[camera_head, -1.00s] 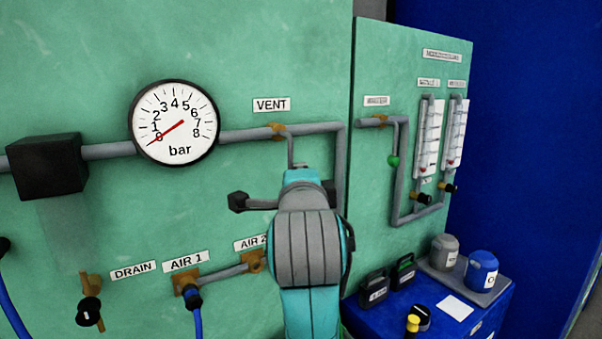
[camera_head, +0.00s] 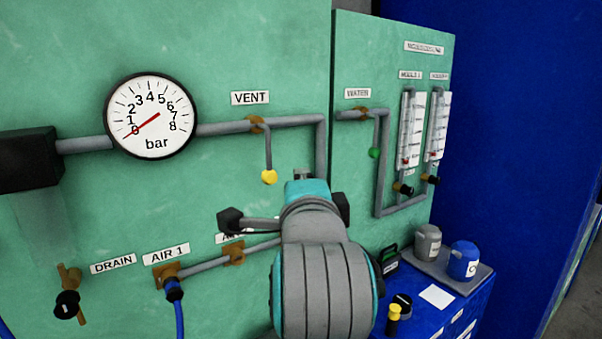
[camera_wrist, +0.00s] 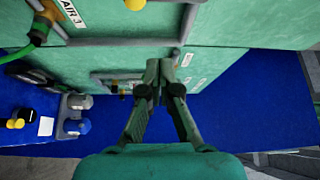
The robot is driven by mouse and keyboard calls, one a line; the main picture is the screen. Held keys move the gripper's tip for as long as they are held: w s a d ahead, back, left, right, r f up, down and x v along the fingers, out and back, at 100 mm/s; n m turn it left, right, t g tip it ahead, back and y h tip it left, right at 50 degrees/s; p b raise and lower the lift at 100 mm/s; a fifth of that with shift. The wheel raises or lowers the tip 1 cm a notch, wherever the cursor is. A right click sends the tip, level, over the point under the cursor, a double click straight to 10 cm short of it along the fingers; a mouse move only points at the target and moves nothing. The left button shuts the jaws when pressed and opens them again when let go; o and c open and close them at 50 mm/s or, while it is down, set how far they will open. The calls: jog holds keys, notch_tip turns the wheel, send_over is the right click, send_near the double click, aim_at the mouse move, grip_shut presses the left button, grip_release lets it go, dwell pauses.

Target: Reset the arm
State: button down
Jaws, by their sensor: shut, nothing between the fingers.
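My gripper (camera_wrist: 163,80) shows in the wrist view, with its two dark fingers converging until the tips meet. It is shut and empty, in front of the green panel. In the head view, my teal and grey arm rises from the bottom centre, and its links hide the gripper's fingers. The arm is in front of the green panel (camera_head: 60,75), below the VENT label (camera_head: 250,97) and over part of the AIR 2 label.
A pressure gauge (camera_head: 151,116) reads near 0. A yellow-knobbed vent lever (camera_head: 269,177) hangs close above my arm. A blue table (camera_head: 430,318) at right holds a grey container (camera_head: 427,243) and a blue container (camera_head: 464,261). A blue wall (camera_head: 520,120) stands behind.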

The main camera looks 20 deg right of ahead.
jog(key=shift+s, duration=0.25)
jog(key=shift+a, duration=0.1)
